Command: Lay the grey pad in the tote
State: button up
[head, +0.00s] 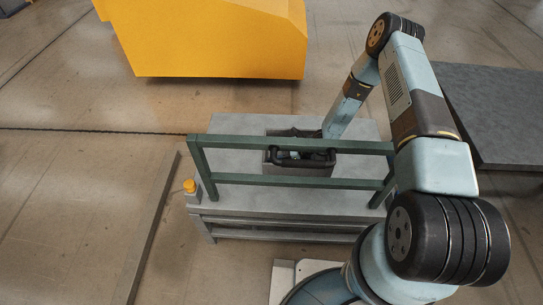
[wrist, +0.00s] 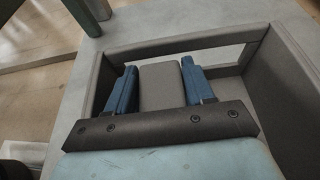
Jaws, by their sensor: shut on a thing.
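The grey tote (head: 322,170) with a dark handle stands on the bench in the head view. In the wrist view the tote's walls (wrist: 288,85) rise around my gripper (wrist: 159,68). Its two blue fingers are closed on the sides of the grey pad (wrist: 160,88), which is held between them inside the tote's opening. Whether the pad touches the tote floor cannot be told. In the head view my gripper (head: 293,154) reaches into the tote, partly hidden by the handle and the rail, and the pad cannot be made out.
A green rail (head: 290,181) runs along the near side of the grey bench (head: 235,125), between my base and the tote. An orange knob (head: 190,185) sits at the bench's left end. A yellow machine (head: 210,40) stands behind. A dark table (head: 500,110) is at right.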

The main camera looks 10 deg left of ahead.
jog(key=shift+f, duration=0.7)
jog(key=shift+f, duration=0.6)
jog(key=o, duration=1)
jog(key=shift+r, duration=0.45)
jog(key=v, duration=1.2)
jog(key=shift+r, duration=0.15)
